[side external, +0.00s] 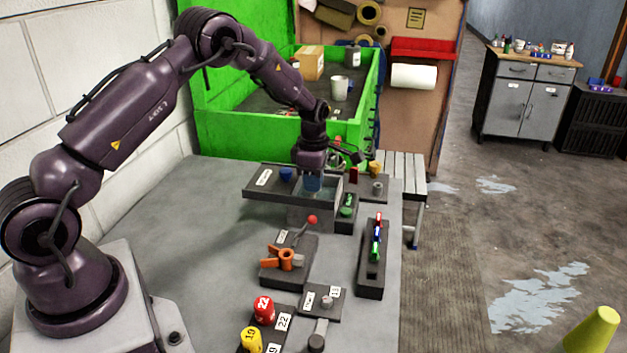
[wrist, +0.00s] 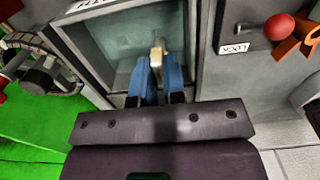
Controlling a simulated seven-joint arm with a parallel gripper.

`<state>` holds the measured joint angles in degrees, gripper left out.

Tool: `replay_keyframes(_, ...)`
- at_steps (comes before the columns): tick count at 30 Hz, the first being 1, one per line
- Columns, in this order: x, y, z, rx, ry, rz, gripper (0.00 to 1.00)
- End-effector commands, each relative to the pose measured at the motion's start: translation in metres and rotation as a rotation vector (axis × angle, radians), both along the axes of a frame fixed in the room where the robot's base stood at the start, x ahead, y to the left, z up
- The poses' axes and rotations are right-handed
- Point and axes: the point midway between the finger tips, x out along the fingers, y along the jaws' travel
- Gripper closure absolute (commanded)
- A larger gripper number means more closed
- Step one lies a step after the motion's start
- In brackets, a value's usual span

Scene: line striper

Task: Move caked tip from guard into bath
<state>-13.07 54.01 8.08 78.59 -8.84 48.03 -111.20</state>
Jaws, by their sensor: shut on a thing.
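My gripper (wrist: 157,68) has blue fingers, shut on a small cream-coloured tip (wrist: 157,50) that sticks out beyond the fingertips. In the wrist view the tip is over a grey-rimmed, box-shaped bath (wrist: 96,21) with a dull teal inside. In the side external view my gripper (side external: 313,184) points down at the grey bath (side external: 320,195), and the tip is hidden there. I cannot tell whether the tip touches the bath's inside. I cannot make out the guard for certain.
A red-knobbed lever (side external: 312,219) and orange handle (side external: 285,260) stand in front of the bath. A rack with coloured pieces (side external: 377,238) is to the right. Red (side external: 263,310) and yellow (side external: 251,340) numbered pots are in front. A green bin (side external: 235,135) is behind. The left tabletop is clear.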

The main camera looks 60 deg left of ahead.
Motion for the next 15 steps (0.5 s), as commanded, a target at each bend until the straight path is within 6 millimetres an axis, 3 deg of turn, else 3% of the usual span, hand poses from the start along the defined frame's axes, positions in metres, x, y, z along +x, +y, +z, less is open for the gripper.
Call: replay_keyframes(15,0.0002,0.0001,-0.0079,0.0,0.0,0.0,1.0)
